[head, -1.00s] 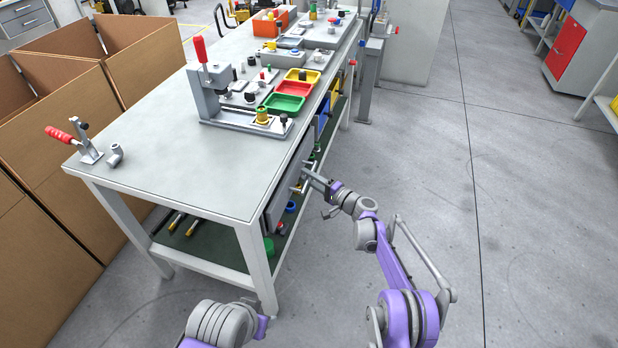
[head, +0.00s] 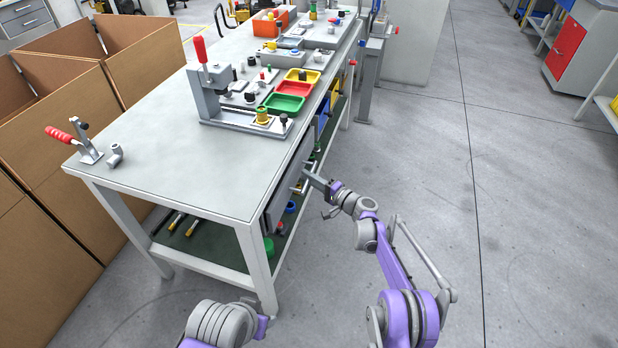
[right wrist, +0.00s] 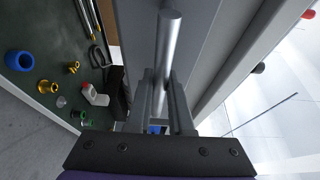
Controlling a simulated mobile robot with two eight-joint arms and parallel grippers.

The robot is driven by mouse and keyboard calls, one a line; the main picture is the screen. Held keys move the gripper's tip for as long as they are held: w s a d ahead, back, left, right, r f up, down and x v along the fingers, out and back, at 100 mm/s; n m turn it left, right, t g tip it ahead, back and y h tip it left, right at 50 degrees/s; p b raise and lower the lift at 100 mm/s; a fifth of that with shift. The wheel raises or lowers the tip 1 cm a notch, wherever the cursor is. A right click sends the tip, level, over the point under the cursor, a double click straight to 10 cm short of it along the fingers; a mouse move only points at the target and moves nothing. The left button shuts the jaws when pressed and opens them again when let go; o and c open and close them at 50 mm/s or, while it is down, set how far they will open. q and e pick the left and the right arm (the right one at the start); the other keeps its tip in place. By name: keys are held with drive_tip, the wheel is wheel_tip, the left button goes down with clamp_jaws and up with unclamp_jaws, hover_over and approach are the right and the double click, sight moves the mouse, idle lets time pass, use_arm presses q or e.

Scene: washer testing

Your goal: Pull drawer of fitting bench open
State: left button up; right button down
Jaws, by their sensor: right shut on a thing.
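The fitting bench (head: 190,160) has a grey drawer front (head: 287,195) on its right side, under the top. My right gripper (head: 304,180) is at this front. In the right wrist view, its two fingers (right wrist: 166,115) are shut on the round metal drawer handle (right wrist: 169,42), which runs lengthwise between them. The grey drawer front also shows behind the handle (right wrist: 200,40). I cannot make out a clear gap between drawer and bench. Of my left arm only links show at the bottom of the head view; its gripper is out of view.
A lower shelf (head: 215,251) holds tools and small coloured parts. On the bench top stand a red-handled press (head: 208,85), coloured trays (head: 284,103) and a toggle clamp (head: 87,145). Cardboard boxes (head: 55,175) crowd the left side. The floor (head: 530,220) to the right is clear.

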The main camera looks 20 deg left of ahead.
drive_tip(key=shift+d, duration=0.2)
idle(0.5)
drive_tip(key=d+b, duration=0.2)
drive_tip(key=d, duration=2.1)
drive_tip(key=shift+s+d, duration=0.15)
drive_tip(key=shift+s, duration=0.3)
drive_tip(key=c, duration=0.8)
unclamp_jaws()
drive_tip(key=p+v, duration=0.1)
drive_tip(key=v, duration=1)
